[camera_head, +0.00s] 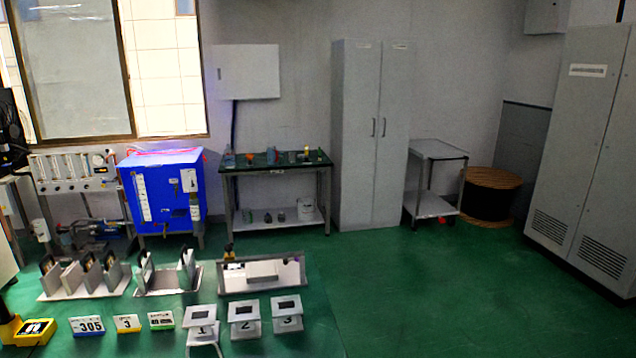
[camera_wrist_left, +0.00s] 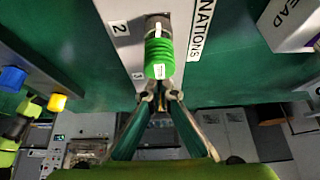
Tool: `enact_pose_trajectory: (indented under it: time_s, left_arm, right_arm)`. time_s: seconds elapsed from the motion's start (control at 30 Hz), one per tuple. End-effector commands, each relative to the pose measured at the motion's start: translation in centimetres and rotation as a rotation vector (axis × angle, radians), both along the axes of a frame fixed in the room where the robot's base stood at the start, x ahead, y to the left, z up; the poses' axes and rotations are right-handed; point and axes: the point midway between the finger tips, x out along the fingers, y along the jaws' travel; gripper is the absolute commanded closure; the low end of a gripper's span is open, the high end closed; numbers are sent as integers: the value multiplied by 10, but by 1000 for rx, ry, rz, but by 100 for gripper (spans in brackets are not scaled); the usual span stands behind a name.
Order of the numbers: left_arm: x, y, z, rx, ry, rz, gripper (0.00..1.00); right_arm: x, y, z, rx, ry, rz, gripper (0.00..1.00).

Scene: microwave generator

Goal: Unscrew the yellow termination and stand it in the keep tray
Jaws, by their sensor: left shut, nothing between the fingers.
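In the left wrist view my left gripper (camera_wrist_left: 160,92) is shut and empty, its fingertips together just below a green ribbed cylinder (camera_wrist_left: 158,55) with a dark body. I cannot tell if the tips touch it. The cylinder sits at a grey plate (camera_wrist_left: 120,12) marked 2 and 3, beside a label ending in "NATIONS". A yellow knob-like piece (camera_wrist_left: 57,102) shows at the left, near a blue one (camera_wrist_left: 12,78); I cannot tell whether it is the yellow termination. I cannot identify the keep tray for certain. Neither gripper shows in the head view.
In the head view a green bench top (camera_head: 270,345) carries several metal stands and number signs. A shallow light tray (camera_head: 290,271) lies behind the numbered stands. A blue cabinet (camera_head: 160,190), a side table (camera_head: 275,170) and a small trolley (camera_head: 437,150) stand behind. The floor at right is clear.

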Motion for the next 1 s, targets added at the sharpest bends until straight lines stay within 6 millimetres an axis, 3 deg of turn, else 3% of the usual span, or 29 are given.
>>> enact_pose_trajectory:
  time_s: [0.47,1.0]
  left_arm:
    - [-3,6,4,-4,-1,-2,100]
    - [-3,7,62,-1,-1,-1,100]
  right_arm:
    - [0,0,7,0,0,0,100]
    - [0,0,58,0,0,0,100]
